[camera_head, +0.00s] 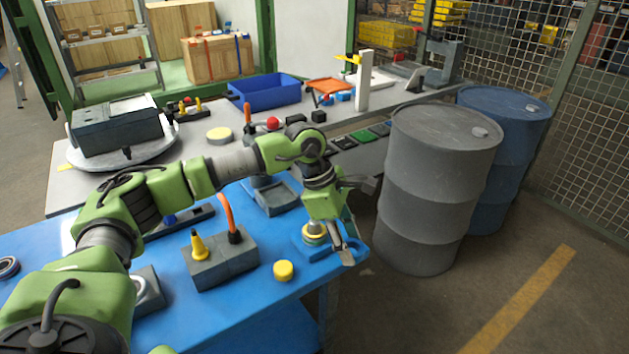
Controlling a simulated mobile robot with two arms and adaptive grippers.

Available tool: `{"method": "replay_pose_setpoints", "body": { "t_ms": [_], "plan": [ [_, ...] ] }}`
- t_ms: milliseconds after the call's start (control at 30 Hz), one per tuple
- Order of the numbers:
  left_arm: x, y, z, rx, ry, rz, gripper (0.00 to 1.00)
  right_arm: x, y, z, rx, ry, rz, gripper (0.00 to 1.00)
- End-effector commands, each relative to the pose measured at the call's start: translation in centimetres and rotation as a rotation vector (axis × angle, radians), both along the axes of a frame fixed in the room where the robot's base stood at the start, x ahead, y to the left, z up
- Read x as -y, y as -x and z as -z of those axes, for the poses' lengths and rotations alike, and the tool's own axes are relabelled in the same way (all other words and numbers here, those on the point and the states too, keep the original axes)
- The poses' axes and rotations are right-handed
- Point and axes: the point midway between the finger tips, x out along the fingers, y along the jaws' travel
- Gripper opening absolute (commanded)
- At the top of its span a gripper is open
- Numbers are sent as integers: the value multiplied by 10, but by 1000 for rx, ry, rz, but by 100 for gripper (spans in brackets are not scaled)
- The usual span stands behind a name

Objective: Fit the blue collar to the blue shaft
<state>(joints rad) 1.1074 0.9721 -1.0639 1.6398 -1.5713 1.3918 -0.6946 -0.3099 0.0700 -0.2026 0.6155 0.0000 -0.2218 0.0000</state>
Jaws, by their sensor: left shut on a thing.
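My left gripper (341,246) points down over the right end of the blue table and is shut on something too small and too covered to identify. A blue part (312,249) is right by its fingers, with a pale yellow round piece on it. I cannot tell whether this blue part is the collar or a holder. A small blue knob (169,219) shows on a dark grey base behind my left forearm. I cannot tell whether it is the blue shaft. My right gripper is out of view.
A grey block (221,265) with a yellow cone and an orange rod stands on the blue table (245,311). A yellow cylinder (283,270) stands near the front edge. A grey drum (435,190) and a blue drum (513,140) stand close on the right. A blue bin (266,91) is behind.

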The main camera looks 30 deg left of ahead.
Motion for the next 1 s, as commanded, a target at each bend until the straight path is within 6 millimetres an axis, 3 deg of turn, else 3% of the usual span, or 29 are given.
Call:
{"method": "replay_pose_setpoints", "body": {
  "t_ms": [367,700,833,1000],
  "plan": [
    [-43,-32,-22,2,6,-828,6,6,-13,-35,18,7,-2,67],
    [-100,-54,-44,-1,9,-1595,6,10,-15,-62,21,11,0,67],
    [-118,-58,-50,-1,9,-1802,6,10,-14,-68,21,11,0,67],
    [-130,-59,-52,-2,8,-1922,6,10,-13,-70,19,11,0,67]
  ]
}}
